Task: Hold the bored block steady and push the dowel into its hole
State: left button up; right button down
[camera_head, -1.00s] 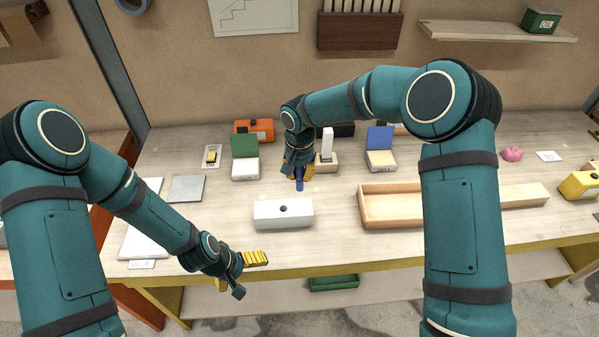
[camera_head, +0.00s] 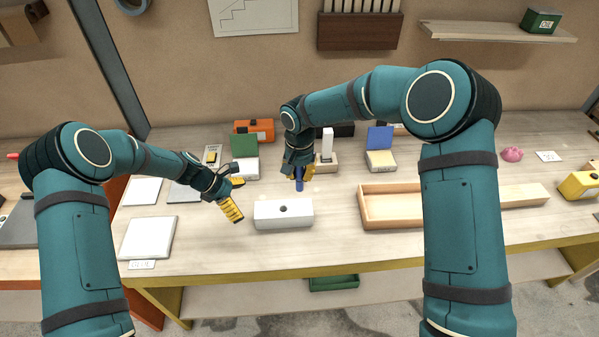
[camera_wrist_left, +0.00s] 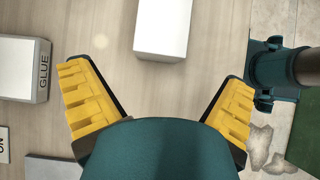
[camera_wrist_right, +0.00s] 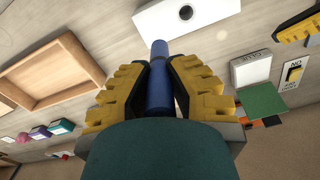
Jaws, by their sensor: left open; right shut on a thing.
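The bored block (camera_head: 270,216) is white and lies on the bench, with a dark round hole (camera_head: 283,208) in its top. It also shows at the top of the left wrist view (camera_wrist_left: 162,28) and of the right wrist view (camera_wrist_right: 215,8). My left gripper (camera_head: 232,208) is open and empty, just left of the block and apart from it. My right gripper (camera_head: 299,178) is shut on the blue dowel (camera_head: 299,185), behind and above the block. In the right wrist view the dowel (camera_wrist_right: 159,75) points toward the block, clear of the hole.
An open wooden tray (camera_head: 400,224) lies right of the block. A box marked GLUE (camera_wrist_left: 22,68) shows in the left wrist view. Small boxes with green (camera_head: 244,145) and blue (camera_head: 380,137) upright panels stand behind. The bench in front of the block is clear.

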aim_at(263, 214)
pick_arm(q)
jog(key=shift+x, duration=4.7)
jog(key=c, duration=1)
jog(key=o, duration=1)
jog(key=c, duration=1)
